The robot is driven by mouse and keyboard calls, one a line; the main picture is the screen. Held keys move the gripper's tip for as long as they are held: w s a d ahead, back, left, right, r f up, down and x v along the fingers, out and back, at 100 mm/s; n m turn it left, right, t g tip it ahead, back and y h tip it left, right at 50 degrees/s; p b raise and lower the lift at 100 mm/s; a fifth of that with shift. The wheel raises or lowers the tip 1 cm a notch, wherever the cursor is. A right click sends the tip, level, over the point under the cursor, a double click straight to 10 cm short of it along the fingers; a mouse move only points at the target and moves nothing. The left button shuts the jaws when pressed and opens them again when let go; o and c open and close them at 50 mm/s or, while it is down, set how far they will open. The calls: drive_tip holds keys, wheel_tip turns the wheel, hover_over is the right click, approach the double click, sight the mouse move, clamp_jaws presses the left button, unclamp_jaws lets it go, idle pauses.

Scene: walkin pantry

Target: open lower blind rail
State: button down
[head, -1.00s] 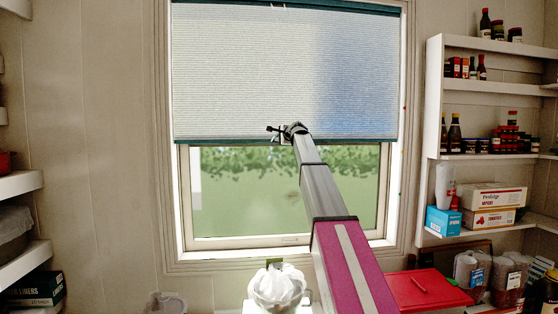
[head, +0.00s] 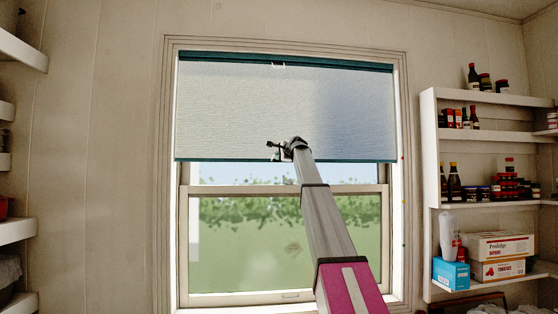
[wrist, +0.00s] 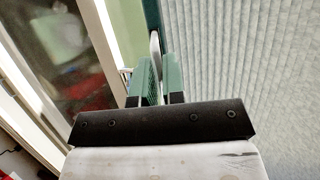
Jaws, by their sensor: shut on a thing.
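The pleated blind (head: 240,110) hangs in the upper part of the window. Its lower rail (head: 215,160) is a dark teal bar along the bottom edge of the fabric, above the window's middle bar. My gripper (head: 273,151) is at the middle of this rail. In the wrist view my gripper (wrist: 160,82) has its two green fingers close together on a pale rounded handle (wrist: 155,44) beside the teal rail (wrist: 151,14). The fingers partly hide the handle. The blind's upper rail (head: 330,64) is a teal bar near the top of the frame.
The window's middle bar (head: 230,188) and lower pane are uncovered. White shelves (head: 428,180) with bottles, jars and boxes stand on the right. Other shelves (head: 16,230) run along the left edge. The space before the window holds only my arm.

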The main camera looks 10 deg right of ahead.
drive_tip(key=c, duration=1.3)
unclamp_jaws()
drive_tip(key=shift+o, duration=0.2)
drive_tip(key=v, duration=1)
drive_tip(key=shift+s+d, duration=0.15)
drive_tip(key=shift+s, duration=0.15)
drive_tip(key=shift+r, duration=0.1)
